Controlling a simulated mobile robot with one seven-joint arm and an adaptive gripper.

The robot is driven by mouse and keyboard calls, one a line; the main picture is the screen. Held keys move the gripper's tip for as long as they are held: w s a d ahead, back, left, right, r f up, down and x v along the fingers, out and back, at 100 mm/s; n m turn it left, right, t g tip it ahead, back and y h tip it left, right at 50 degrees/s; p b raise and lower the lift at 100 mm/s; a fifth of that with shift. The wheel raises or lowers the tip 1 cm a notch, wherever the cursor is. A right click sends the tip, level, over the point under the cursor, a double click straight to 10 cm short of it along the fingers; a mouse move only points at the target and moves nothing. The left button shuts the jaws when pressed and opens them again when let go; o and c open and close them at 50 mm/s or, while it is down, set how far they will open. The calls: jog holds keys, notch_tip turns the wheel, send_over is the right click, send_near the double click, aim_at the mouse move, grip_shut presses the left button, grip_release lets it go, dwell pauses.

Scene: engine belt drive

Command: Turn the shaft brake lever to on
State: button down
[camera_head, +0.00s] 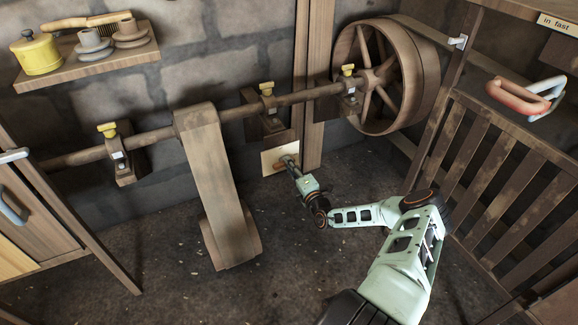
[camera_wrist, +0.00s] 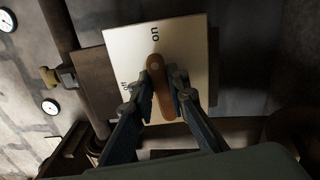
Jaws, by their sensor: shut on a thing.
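The shaft brake lever (camera_wrist: 156,72) is an orange-brown bar on a pale plate (camera_wrist: 120,60). In the wrist view the plate reads "on" near its top edge and "off" at its left. The lever's upper end lies below "on", and its length runs down the picture between my fingers. My gripper (camera_wrist: 161,92) is shut on the lever, with one finger on each side. In the head view the plate (camera_head: 268,167) is low on the wall below the shaft, and my gripper (camera_head: 291,166) reaches it from the right. The fingers partly hide the lever.
The shaft (camera_head: 235,111) runs above the plate to a large wheel (camera_head: 400,80). A wide belt (camera_head: 220,185) hangs left of my gripper. A wooden post (camera_head: 314,130) stands beside the plate. A slatted gate (camera_head: 500,170) is at the right. The floor between is clear.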

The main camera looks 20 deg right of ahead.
jog(key=shift+a+f+m, duration=0.1)
jog(key=shift+f+m, duration=0.1)
jog(key=shift+m, duration=0.4)
jog(key=c, duration=1.9)
grip_release()
jog(key=s, duration=1.2)
jog(key=shift+d+r, duration=0.1)
jog(key=shift+d, duration=0.1)
